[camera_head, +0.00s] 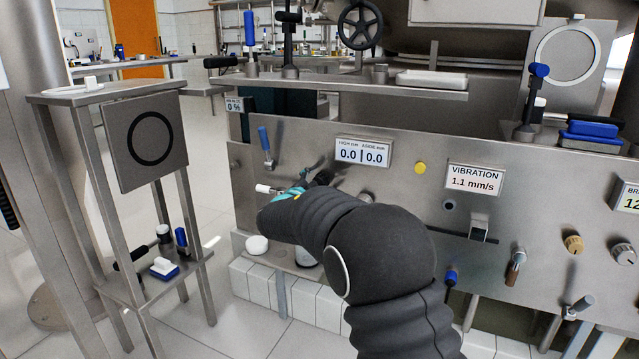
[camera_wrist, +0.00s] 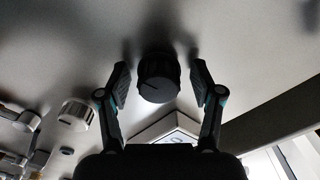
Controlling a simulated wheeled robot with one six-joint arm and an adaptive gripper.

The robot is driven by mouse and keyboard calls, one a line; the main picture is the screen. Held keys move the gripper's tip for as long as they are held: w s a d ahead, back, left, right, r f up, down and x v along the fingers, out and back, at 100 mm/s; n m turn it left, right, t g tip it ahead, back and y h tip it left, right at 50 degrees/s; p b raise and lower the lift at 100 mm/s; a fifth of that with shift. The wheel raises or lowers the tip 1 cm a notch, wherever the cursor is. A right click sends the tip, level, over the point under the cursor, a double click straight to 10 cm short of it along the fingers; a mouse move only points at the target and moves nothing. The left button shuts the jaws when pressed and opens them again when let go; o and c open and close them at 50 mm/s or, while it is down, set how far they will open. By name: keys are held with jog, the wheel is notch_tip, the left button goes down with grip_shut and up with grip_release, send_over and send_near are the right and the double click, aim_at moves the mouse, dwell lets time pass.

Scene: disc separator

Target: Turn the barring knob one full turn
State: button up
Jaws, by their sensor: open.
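A round black knob (camera_wrist: 158,78) with ribbed sides and a thin line across its face stands out from the grey panel in the wrist view. No label on it can be read, so I take it as the barring knob. My gripper (camera_wrist: 159,76) is open, with one finger on each side of the knob and a gap visible on both sides. In the head view my gripper (camera_head: 300,187) is at the panel, below left of the 0.0 | 0.0 display, and my arm hides part of it.
A silver knob (camera_wrist: 76,113) is beside my gripper in the wrist view. In the head view a blue-handled lever (camera_head: 265,143), a display (camera_head: 362,153), a yellow button (camera_head: 420,168) and a vibration display (camera_head: 474,180) are on the panel. A steel stand (camera_head: 75,97) is at left.

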aim_at(324, 143)
notch_tip(324, 143, up, 10)
dwell(0.5)
